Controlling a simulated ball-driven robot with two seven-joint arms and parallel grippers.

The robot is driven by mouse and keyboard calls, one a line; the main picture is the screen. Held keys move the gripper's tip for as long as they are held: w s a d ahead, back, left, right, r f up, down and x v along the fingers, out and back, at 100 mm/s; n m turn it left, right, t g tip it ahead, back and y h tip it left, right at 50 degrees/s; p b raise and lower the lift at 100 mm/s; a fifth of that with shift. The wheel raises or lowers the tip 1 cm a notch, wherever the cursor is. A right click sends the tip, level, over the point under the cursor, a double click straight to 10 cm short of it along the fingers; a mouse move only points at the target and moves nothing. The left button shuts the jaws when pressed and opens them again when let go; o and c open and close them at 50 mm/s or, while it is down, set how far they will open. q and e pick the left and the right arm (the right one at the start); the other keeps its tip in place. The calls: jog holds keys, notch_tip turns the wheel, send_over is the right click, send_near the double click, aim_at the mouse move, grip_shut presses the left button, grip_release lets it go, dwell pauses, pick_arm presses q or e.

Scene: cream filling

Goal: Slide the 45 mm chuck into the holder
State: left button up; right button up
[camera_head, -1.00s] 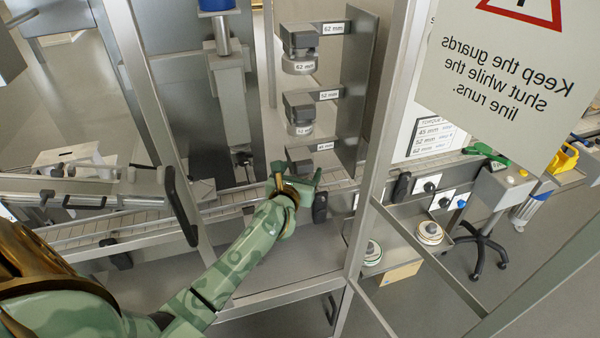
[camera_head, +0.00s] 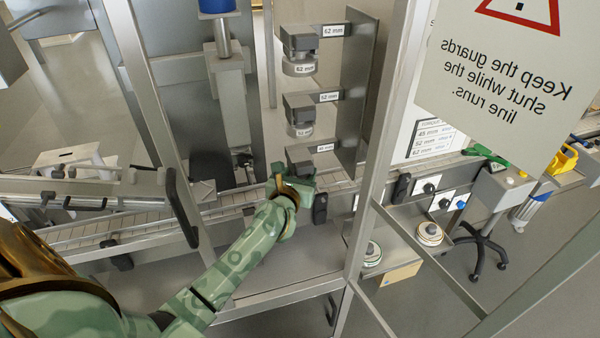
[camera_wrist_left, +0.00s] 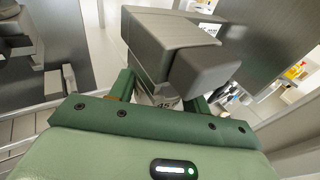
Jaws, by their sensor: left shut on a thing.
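The 45 mm chuck (camera_wrist_left: 163,97) shows in the left wrist view as a small pale piece with a "45" label, mostly hidden by the fingers and the dark bracket above it. My left gripper (camera_wrist_left: 160,92) is shut on it, directly under the dark bracket (camera_wrist_left: 165,45). In the head view my left gripper (camera_head: 293,180) is at the lowest rack place, below the dark bracket (camera_head: 300,156); its hand hides the chuck. A grey upright head (camera_head: 230,90) stands left of the rack; I cannot tell if its lower end is the holder. My right gripper is out of view.
The 62 mm chuck (camera_head: 299,68) and 52 mm chuck (camera_head: 300,130) hang above on the rack plate (camera_head: 357,90). A frame post (camera_head: 385,130) stands right of my left arm. A conveyor (camera_head: 110,228) runs behind the hand. A guard sign (camera_head: 505,70) hangs at upper right.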

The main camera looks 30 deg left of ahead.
pick_arm(q)
jog(key=shift+d, duration=0.1)
jog(key=s+d, duration=0.4)
jog(key=d, duration=0.1)
jog(key=shift+s+d+p, duration=0.3)
jog(key=shift+s+p, duration=0.1)
dwell(0.7)
